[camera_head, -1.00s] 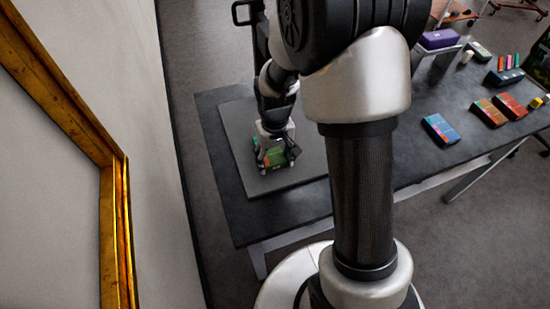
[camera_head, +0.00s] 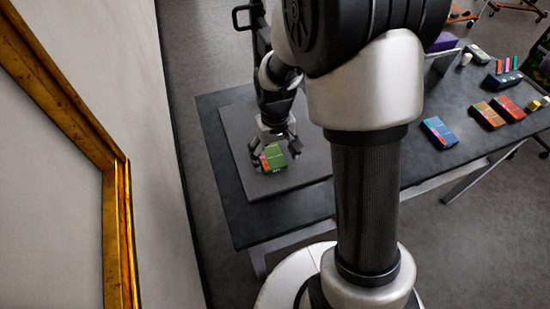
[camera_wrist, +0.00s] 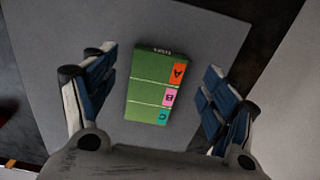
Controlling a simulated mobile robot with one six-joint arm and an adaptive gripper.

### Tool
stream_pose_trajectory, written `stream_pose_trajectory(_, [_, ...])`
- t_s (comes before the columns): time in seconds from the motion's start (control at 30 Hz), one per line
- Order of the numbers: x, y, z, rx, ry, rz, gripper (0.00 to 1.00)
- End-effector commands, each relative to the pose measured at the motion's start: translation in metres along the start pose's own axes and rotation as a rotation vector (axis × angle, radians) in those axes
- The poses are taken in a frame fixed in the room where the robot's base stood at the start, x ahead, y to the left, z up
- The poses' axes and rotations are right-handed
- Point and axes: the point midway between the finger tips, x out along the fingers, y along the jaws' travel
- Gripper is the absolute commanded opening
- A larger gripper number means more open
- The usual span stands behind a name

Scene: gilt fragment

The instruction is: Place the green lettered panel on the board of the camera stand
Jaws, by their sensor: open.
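The green lettered panel (camera_head: 274,158) lies on the grey board (camera_head: 300,178) on the dark table. In the wrist view the panel (camera_wrist: 152,86) shows an orange A, a pink B and a teal C tab along one side. My gripper (camera_head: 272,153) is just above the panel in the head view. In the wrist view its fingers (camera_wrist: 155,90) stand wide apart, one on each side of the panel, with a gap to each. Nothing is held.
The dark table (camera_head: 222,150) carries a blue panel (camera_head: 439,132), an orange panel (camera_head: 488,113) and a red panel (camera_head: 509,107) at right, with a dark box (camera_head: 503,78) behind. A gold frame (camera_head: 122,230) hangs on the wall at left.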

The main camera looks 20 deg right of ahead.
Motion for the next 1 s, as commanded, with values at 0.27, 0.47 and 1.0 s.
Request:
stream_pose_trajectory(0.27, [-0.064,0.000,-0.001,0.000,0.003,0.000,0.78])
stream_pose_trajectory(0.47, [-0.085,0.000,-0.001,0.000,0.002,0.000,0.78])
stream_pose_trajectory(1.0, [-0.220,-0.017,0.109,0.000,0.252,0.007,0.78])
